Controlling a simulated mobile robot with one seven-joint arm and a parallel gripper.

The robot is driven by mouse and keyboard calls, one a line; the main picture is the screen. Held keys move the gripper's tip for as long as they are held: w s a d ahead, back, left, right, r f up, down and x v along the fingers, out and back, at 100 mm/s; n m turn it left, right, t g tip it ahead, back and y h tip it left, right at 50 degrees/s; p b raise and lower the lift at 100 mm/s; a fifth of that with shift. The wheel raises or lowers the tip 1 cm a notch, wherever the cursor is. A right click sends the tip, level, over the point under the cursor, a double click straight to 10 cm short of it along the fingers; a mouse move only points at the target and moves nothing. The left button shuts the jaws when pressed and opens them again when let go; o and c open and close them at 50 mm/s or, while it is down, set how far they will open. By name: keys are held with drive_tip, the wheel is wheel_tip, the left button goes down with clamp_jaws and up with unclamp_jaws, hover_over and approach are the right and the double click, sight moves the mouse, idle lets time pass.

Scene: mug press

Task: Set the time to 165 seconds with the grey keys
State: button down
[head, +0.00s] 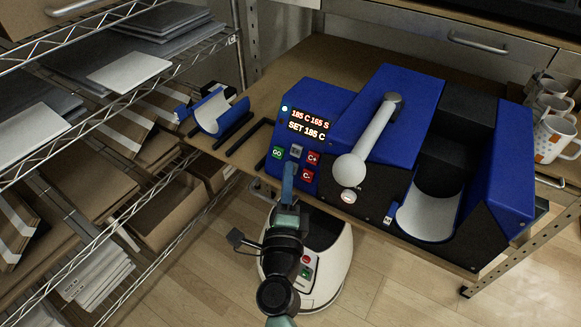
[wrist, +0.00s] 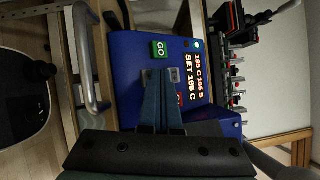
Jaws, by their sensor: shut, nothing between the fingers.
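The blue mug press (head: 340,120) stands on the bench. Its display (head: 308,124) reads "185 C 165 S" above "SET 185 C"; it also shows in the wrist view (wrist: 192,78). One grey key (head: 296,150) shows below the display, between the green GO key (head: 277,153) and the red C+ key (head: 313,158). The red C- key (head: 308,175) sits below C+. My gripper (head: 290,165) is shut and empty, its tips in front of the lower grey key area. In the wrist view the fingertips (wrist: 160,74) lie over or between the grey keys; contact is unclear.
A white-handled lever (head: 374,140) rises right of the keys. A blue curved cradle (head: 220,112) lies to the left. Several mugs (head: 555,138) stand at the right edge. A wire shelf (head: 120,62) with stacked sheets and boxes is at the left.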

idle(0.5)
drive_tip(key=shift+s+a+r+p, duration=0.35)
drive_tip(key=shift+s+r+p, duration=0.05)
drive_tip(key=shift+s+p, duration=0.2)
drive_tip(key=shift+s+a+r+p, duration=0.65)
drive_tip(key=shift+s+p, duration=0.2)
drive_tip(key=shift+s+a+r+p, duration=0.65)
drive_tip(key=shift+s+p, duration=0.2)
